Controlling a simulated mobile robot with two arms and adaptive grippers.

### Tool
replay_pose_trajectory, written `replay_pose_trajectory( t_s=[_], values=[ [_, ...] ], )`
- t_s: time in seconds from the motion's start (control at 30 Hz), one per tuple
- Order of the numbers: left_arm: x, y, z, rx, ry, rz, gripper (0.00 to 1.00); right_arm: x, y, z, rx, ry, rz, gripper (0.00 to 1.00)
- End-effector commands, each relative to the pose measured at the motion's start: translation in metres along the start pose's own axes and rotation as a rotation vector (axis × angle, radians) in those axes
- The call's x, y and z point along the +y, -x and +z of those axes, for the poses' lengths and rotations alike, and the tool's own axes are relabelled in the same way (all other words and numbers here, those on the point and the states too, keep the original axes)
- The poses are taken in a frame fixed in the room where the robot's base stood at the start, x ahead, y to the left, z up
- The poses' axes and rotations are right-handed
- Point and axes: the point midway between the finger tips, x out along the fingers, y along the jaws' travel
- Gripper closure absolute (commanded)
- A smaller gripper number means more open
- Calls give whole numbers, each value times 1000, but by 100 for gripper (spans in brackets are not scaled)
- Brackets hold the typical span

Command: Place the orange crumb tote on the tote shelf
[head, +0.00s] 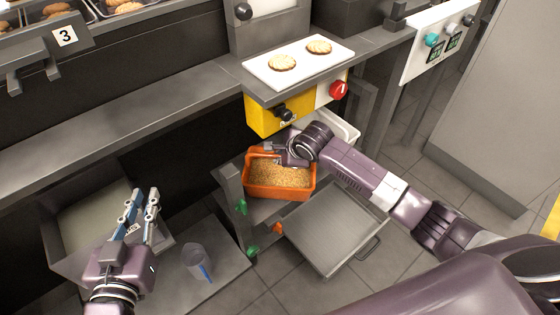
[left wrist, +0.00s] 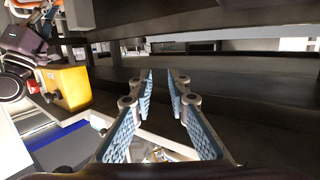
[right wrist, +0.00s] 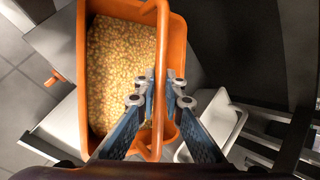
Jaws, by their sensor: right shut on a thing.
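The orange crumb tote (head: 250,190), filled with golden crumbs (head: 282,175), is at the grey stand under the yellow machine. My right gripper (head: 281,153) is at its far side. In the right wrist view the gripper (right wrist: 160,88) is shut on the upright handle of the tote (right wrist: 178,30). A grey shelf surface (head: 263,211), seemingly the tote shelf, shows just below the tote. I cannot tell whether the tote touches it. My left gripper (head: 140,203) is open and empty at the lower left; its spread fingers show in the left wrist view (left wrist: 161,80).
A yellow machine (head: 264,117) with a red knob (head: 339,90) and a biscuit board (head: 258,75) stands above the tote. A white bin (head: 345,128) is behind my right wrist. A grey pan (head: 330,235) sits low in front.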

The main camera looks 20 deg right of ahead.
Motion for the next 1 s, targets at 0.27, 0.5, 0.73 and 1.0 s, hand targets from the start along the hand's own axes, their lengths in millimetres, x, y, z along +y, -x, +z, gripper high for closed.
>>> replay_pose_trajectory(
  t_s=[0.27, 0.5, 0.73, 1.0],
  values=[
    [4, -2, -31, 145, 2, 9, 84, 5, -8, -3, -2, 2, -3, 100],
    [6, 0, -45, 201, 3, 12, 84, 7, -10, -4, -3, 1, -4, 100],
    [6, 0, -44, 198, 3, 12, 84, 7, -10, -4, -3, 1, -3, 100],
    [6, 0, -43, 192, 3, 11, 84, 10, -12, -5, 1, 2, 1, 74]
  ],
)
